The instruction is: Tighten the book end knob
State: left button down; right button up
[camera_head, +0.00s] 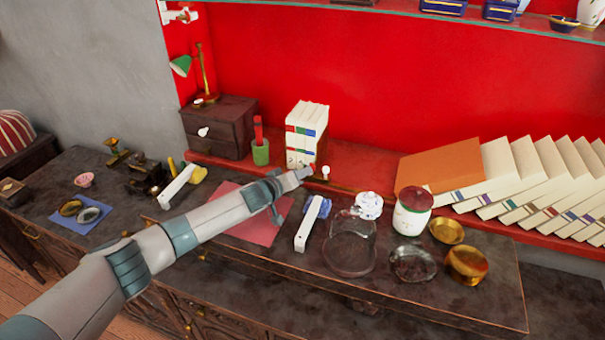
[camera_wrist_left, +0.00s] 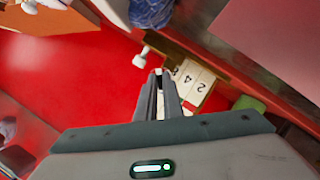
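The book end holds a row of upright white books (camera_head: 305,135) on the red shelf; in the left wrist view their ends (camera_wrist_left: 196,82) carry numbers. A small white knob (camera_head: 325,170) is at the right foot of the row. In the left wrist view the knob (camera_wrist_left: 143,57) stands on a short stem, left of and apart from the fingertips in the picture. My left gripper (camera_head: 306,173) reaches the front of the books, just left of the knob. In the left wrist view its fingers (camera_wrist_left: 163,74) are close together; whether they are fully shut is unclear. My right gripper is not visible.
A green cup (camera_head: 260,152) and a dark drawer box (camera_head: 220,126) stand left of the books. A glass jar (camera_head: 350,250), a white jar with a red lid (camera_head: 412,212) and brass bowls (camera_head: 467,265) stand on the cabinet top. Leaning books (camera_head: 540,180) fill the shelf's right.

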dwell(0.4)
pick_arm(q)
jog(key=shift+r+m+y+p, duration=0.1)
jog(key=shift+m+y+p, duration=0.2)
jog(key=shift+m+p, duration=0.2)
jog(key=shift+s+d+m+y+p, duration=0.1)
jog(key=shift+d+m+y+p, duration=0.05)
jog(key=shift+m+y+p, duration=0.4)
jog(key=shift+m+y, duration=0.45)
jog(key=shift+m, duration=0.3)
jog(key=shift+d+m+t+y, duration=0.1)
jog(key=shift+m+t+y, duration=0.25)
jog(key=shift+m, duration=0.25)
